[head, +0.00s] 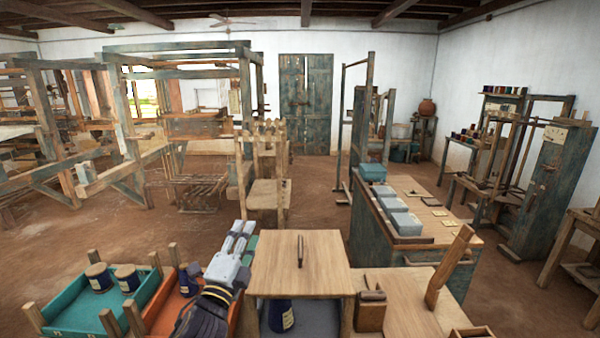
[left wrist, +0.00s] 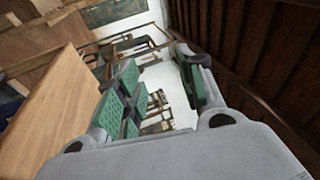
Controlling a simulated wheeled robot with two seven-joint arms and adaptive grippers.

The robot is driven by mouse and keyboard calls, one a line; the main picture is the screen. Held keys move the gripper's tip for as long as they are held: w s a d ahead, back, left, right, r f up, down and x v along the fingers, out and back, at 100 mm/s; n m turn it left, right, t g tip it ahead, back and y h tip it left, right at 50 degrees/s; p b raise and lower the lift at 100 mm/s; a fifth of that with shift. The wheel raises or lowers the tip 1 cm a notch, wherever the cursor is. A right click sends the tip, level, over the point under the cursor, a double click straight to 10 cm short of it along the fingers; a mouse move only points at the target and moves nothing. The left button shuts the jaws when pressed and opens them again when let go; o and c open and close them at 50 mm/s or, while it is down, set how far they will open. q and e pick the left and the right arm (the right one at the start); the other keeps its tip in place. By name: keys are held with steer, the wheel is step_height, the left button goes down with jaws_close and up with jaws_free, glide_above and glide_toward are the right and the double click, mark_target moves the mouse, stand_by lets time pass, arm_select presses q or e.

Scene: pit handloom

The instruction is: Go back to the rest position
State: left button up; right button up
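My left gripper (head: 243,240) is raised beside the left edge of a small wooden stand top (head: 320,272), above the trays at the front. In the left wrist view its two green-padded fingers (left wrist: 155,65) are spread apart, with only the room showing between them. It is open and empty. The wooden top also fills the left of that view (left wrist: 45,115). A dark slim tool (head: 300,251) stands or lies on the stand top; I cannot tell which. My right gripper is not in view.
A teal tray (head: 75,322) with blue-labelled spools (head: 127,278) and an orange tray (head: 162,312) are at the front left. A long bench (head: 385,238) with grey boxes (head: 403,222) stands right of centre. Wooden looms (head: 187,48) stand behind. Open floor (head: 130,225) lies at left.

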arm_select(q)
steer(key=s+a+f+n+g+y, duration=0.2)
steer(key=s+a+f+n+g, duration=0.15)
steer(key=f, duration=0.35)
steer(key=s+a+f+n+g+y, duration=0.1)
steer(key=s+a+f+n+g, duration=0.15)
steer(key=f+n, duration=0.35)
steer(key=s+a+f+n+g+y, duration=0.2)
steer(key=s+f+n+g, duration=0.1)
steer(key=f, duration=0.5)
steer(key=s+f+n+g+h, duration=0.1)
steer(key=s+f+n+g, duration=0.25)
steer(key=s+f, duration=0.4)
steer(key=s+f+n+g, duration=0.2)
steer(key=s+f+g, duration=0.25)
steer(key=s, duration=0.65)
step_height(320, 180, down, 33)
steer(key=s+a+g, duration=0.1)
steer(key=s, duration=0.2)
steer(key=s+a+f, duration=0.2)
steer(key=s+f, duration=0.7)
steer(key=s, duration=0.1)
steer(key=s+a+f+g, duration=0.1)
steer(key=s+a+f, duration=0.2)
steer(key=s+f, duration=0.7)
steer(key=shift+s+f, duration=0.15)
steer(key=shift+s, duration=0.45)
